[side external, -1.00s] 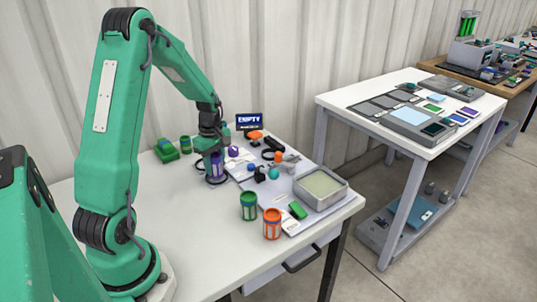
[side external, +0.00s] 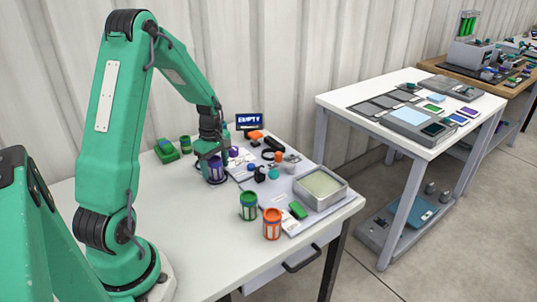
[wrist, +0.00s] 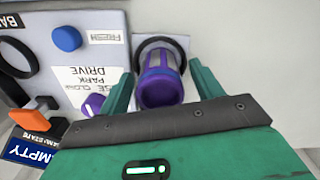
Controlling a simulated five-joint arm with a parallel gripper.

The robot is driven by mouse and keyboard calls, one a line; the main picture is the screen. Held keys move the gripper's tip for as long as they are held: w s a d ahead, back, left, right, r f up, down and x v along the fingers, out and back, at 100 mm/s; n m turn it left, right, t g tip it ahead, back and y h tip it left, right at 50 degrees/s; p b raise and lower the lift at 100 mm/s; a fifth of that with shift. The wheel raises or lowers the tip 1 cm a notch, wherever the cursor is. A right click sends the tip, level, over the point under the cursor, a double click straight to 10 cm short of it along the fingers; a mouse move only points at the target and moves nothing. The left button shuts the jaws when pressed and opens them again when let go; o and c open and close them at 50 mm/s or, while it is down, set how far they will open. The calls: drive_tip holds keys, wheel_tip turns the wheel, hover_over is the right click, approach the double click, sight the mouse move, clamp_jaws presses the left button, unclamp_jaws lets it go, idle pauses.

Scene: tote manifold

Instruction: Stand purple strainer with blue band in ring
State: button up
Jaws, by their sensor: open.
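The purple strainer (side external: 216,172) stands upright at the left side of the board, its lower end inside a dark ring (wrist: 182,42). In the wrist view the strainer (wrist: 160,82) sits between my fingers, with a pale body section showing near the ring; its blue band is hard to make out. My gripper (wrist: 163,75) is open, with one finger on each side of the strainer and gaps showing. In the side view my gripper (side external: 213,160) is low over the strainer and hides part of it.
A green strainer (side external: 248,206) and an orange one (side external: 272,224) stand at the front. A metal tray (side external: 321,187) is at the right. A blue knob (wrist: 66,38), a purple knob (wrist: 93,104) and an EMPTY sign (side external: 249,121) are near. The table's front left is clear.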

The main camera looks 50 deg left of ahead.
sight(215, 159)
drive_tip(key=shift+r, duration=0.1)
drive_tip(key=shift+r, duration=3.8)
drive_tip(key=shift+d+r, duration=0.2)
drive_tip(key=shift+d, duration=0.05)
drive_tip(key=s+d+r+m+t, duration=0.2)
drive_tip(key=s+d+r+m, duration=0.1)
drive_tip(key=d+r+m, duration=0.5)
drive_tip(key=s+d+r+m+t, duration=0.2)
drive_tip(key=d+r+m, duration=0.35)
drive_tip(key=d, duration=0.45)
drive_tip(key=s+d+m+t, duration=0.1)
drive_tip(key=s+d+m, duration=0.5)
drive_tip(key=m, duration=0.1)
drive_tip(key=shift+d+r+t, duration=0.2)
drive_tip(key=shift+d+t, duration=0.05)
drive_tip(key=shift+t, duration=0.05)
